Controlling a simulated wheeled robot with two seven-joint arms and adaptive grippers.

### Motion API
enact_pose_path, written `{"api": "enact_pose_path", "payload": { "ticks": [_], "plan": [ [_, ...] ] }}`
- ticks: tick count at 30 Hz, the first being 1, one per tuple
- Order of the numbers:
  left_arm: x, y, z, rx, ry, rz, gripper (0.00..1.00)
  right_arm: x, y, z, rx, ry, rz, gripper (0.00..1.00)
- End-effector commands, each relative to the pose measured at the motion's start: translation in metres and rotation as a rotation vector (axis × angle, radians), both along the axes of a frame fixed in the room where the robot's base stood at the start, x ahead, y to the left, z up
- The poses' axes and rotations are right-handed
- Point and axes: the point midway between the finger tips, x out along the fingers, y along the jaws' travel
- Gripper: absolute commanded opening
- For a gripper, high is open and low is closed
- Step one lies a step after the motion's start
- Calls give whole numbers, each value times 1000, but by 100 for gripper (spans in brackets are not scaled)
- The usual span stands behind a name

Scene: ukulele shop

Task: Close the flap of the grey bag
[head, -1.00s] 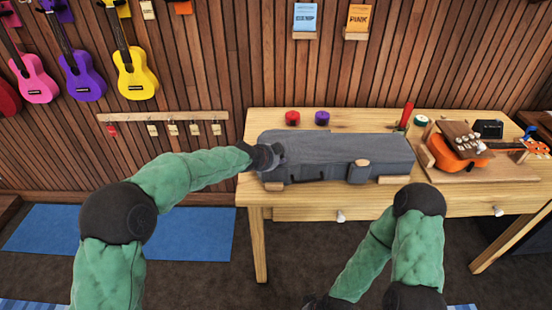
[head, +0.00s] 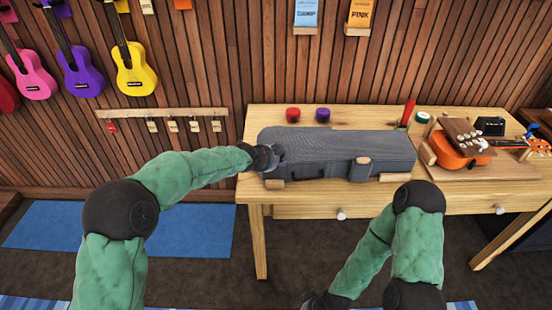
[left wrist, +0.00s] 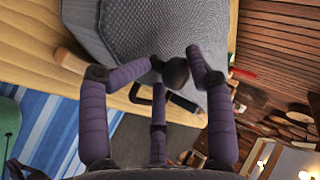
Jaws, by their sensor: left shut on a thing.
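The grey bag (head: 340,147) lies lengthwise on the wooden table, resting on wooden supports. Its flap forms the broad top and looks down flat over the body; I cannot tell whether a thin gap stays along the front edge. A dark handle shows on its front side. My left gripper (head: 268,157) is at the bag's left end. In the left wrist view its purple fingers (left wrist: 172,80) close around a black knob (left wrist: 175,71) beside the grey fabric (left wrist: 150,30). My right gripper (head: 318,301) is low at the bottom edge, away from the bag, mostly cut off.
A red jar (head: 292,114) and a purple jar (head: 322,114) stand behind the bag. An orange ukulele (head: 460,153) lies in a wooden holder at right. A red upright tool (head: 408,112) stands between them. The table's front edge (head: 320,197) has drawers.

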Motion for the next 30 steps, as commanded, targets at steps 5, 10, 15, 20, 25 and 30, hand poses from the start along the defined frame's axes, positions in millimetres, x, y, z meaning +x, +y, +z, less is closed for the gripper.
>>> {"api": "enact_pose_path", "payload": {
  "ticks": [5, 10, 15, 20, 25, 30],
  "plan": [
    [-10, -2, -7, 8, 20, -11, 45, 0, 0, 0, 0, 0, 0, 0],
    [-21, 7, 7, 6, 17, -8, 45, 0, 0, 0, 0, 0, 0, 0],
    [-35, 19, 26, 4, 11, -5, 45, 0, 0, 0, 0, 0, 0, 0],
    [-46, 28, 40, 1, 6, -2, 45, 0, 0, 0, 0, 0, 0, 0],
    [-52, 33, 48, 0, 3, -1, 45, 0, 0, 0, 0, 0, 0, 0],
    [-53, 34, 50, -1, 1, 0, 45, 0, 0, 0, 0, 0, 0, 0]
  ]
}}
